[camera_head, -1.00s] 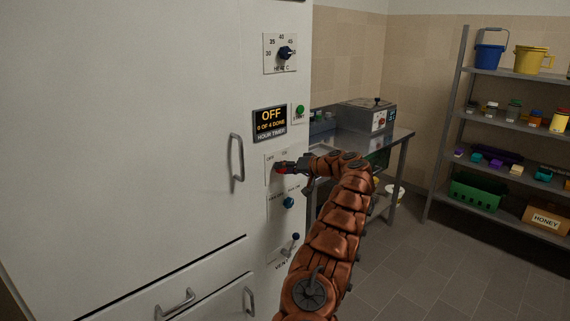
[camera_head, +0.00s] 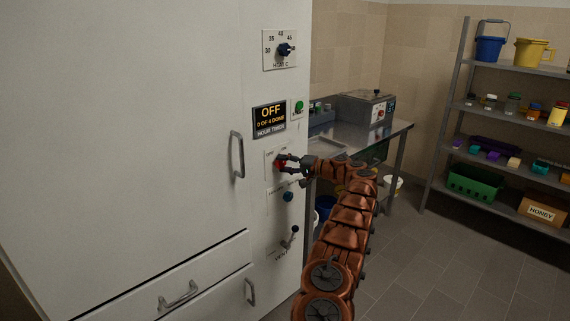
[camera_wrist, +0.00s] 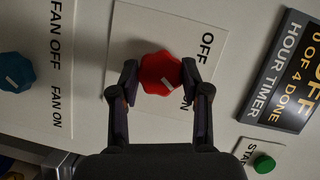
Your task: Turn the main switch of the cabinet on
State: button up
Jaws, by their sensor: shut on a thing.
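The main switch is a red knob (camera_head: 280,163) on a white plate on the cabinet's front edge strip, below the timer display (camera_head: 269,118), which reads OFF. In the wrist view, the red knob (camera_wrist: 160,72) sits between the two fingers of my gripper (camera_wrist: 156,80), one on each side. My gripper is shut on it. The knob's white mark lies on its lower right part, towards the partly hidden ON label; the OFF label is above right. In the head view, my gripper (camera_head: 284,162) reaches the knob from the right.
A blue fan knob (camera_wrist: 15,72) is beside the red knob's plate in the wrist view. A green start button (camera_wrist: 264,163) is near the timer display. A heat dial (camera_head: 284,49) is higher up. A cabinet handle (camera_head: 237,155) is to the left. A metal table (camera_head: 395,133) stands behind my arm.

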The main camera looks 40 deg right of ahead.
dwell(0.4)
jog(key=o, duration=1.1)
jog(key=shift+o, duration=0.2)
jog(key=v, duration=1.2)
jog(key=shift+s, duration=0.15)
